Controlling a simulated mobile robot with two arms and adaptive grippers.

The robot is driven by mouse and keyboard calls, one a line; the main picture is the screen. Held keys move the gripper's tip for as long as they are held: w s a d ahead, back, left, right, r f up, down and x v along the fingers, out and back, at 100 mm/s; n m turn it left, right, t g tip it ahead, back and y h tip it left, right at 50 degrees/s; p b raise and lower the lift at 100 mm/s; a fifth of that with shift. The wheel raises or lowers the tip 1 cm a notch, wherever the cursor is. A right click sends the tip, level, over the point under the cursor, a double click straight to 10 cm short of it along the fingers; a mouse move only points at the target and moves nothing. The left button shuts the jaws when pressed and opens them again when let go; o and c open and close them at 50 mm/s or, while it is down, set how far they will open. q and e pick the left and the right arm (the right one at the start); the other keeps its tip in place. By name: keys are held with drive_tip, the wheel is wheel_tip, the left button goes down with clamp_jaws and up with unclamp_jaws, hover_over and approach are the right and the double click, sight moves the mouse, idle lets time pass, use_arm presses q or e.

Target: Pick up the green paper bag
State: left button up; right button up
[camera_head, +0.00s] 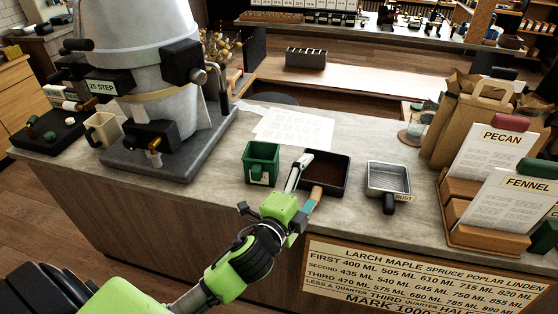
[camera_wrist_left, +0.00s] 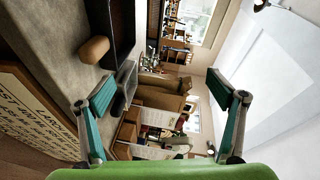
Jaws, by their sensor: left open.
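Several brown paper bags (camera_head: 452,128) stand at the right end of the counter, partly behind the wooden card holders. One has a green piece (camera_head: 455,84) at its top; I see no wholly green bag. My left gripper (camera_head: 306,176) is open and empty, over the counter's front edge beside a dark tray, well left of the bags. In the left wrist view my left gripper (camera_wrist_left: 168,92) frames the brown bags (camera_wrist_left: 162,102) at a distance between its fingers. My right gripper is not in view.
A green open bin (camera_head: 262,150), a dark tray (camera_head: 337,172) and a metal dust pan (camera_head: 386,166) line the counter. Card holders (camera_head: 468,196) with Pecan and Fennel cards stand in front of the bags. A large grinder (camera_head: 140,90) is at left.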

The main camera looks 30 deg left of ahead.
use_arm(q)
drive_tip(key=w+d+r+m+t+h, duration=0.1)
drive_tip(key=d+r+m+t+h, duration=0.1)
drive_tip(key=d+r+m+h, duration=0.35)
drive_tip(key=w+d+r+m+t+h, duration=0.1)
drive_tip(key=d+r+m+h, duration=0.1)
drive_tip(key=r+m, duration=0.6)
drive_tip(key=s+d+r+m+g+h, duration=0.45)
drive_tip(key=d+m+h, duration=0.4)
drive_tip(key=m, duration=0.55)
drive_tip(key=m+g+y, duration=1.1)
drive_tip(key=m+y, duration=0.7)
drive_tip(key=m, duration=0.7)
approach(257, 165)
drive_tip(key=p+x, duration=0.3)
drive_tip(key=x, duration=0.2)
drive_tip(key=shift+f, duration=0.1)
drive_tip(key=p+x, duration=0.3)
drive_tip(key=x, duration=0.2)
drive_tip(key=shift+w+f, duration=0.1)
drive_tip(key=shift+f, duration=0.2)
drive_tip(key=c, duration=1.6)
